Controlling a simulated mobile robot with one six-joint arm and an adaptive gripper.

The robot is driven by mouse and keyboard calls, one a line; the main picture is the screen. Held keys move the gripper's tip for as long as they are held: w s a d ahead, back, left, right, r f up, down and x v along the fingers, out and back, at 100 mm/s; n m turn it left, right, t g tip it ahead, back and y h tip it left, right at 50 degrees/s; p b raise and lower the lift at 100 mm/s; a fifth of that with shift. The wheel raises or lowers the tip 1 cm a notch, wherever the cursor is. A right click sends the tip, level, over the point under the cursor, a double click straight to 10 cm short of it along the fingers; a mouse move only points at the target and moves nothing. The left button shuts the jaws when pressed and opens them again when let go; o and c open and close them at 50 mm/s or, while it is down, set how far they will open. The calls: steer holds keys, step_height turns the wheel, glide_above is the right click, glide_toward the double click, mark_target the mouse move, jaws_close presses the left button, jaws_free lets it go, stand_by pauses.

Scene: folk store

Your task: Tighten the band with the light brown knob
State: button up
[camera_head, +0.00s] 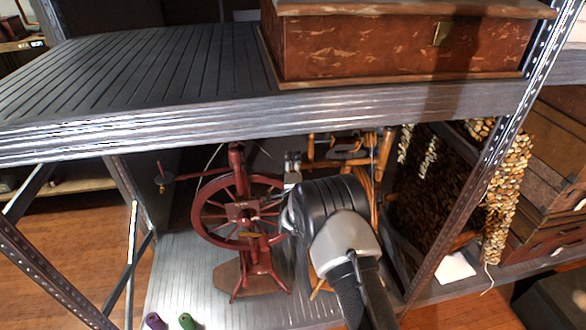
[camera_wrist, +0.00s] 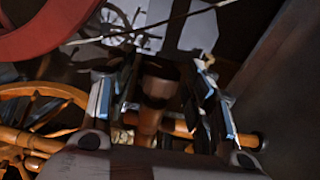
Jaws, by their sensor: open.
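A red spinning wheel (camera_head: 236,212) stands on the lower shelf, left of my arm. A light brown spinning wheel (camera_head: 384,155) stands partly hidden behind my arm; its spoked wheel (camera_wrist: 40,112) shows at the left of the wrist view. In the wrist view, a brown wooden knob (camera_wrist: 150,118) lies between the two fingers of my gripper (camera_wrist: 160,78). The fingers are spread, one on each side of it, with visible gaps. An orange-brown wooden bar (camera_wrist: 180,127) crosses behind the knob. The band cannot be told clearly.
The upper shelf (camera_head: 150,75) with a wooden chest (camera_head: 370,48) lies over my gripper. A metal post (camera_head: 470,185) stands at the right. Purple (camera_head: 154,321) and green (camera_head: 187,321) spools stand at the lower shelf's front left. A dark panel (camera_wrist: 280,75) closes the wrist view's right side.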

steer(key=shift+w, duration=0.1)
steer(key=shift+c, duration=0.3)
steer(key=c, duration=1)
steer(key=shift+r, duration=0.15)
steer(key=shift+r+g+p, duration=0.1)
steer(key=shift+g+p, duration=0.5)
steer(key=shift+g, duration=0.1)
steer(key=shift+g+h+p, duration=0.3)
steer(key=shift+g+p, duration=0.7)
steer(key=shift+p, duration=0.05)
steer(key=g+p, duration=0.2)
steer(key=p, duration=0.2)
steer(key=shift+g+p, duration=0.3)
steer(key=shift+p, duration=0.3)
steer(key=shift+f, duration=0.25)
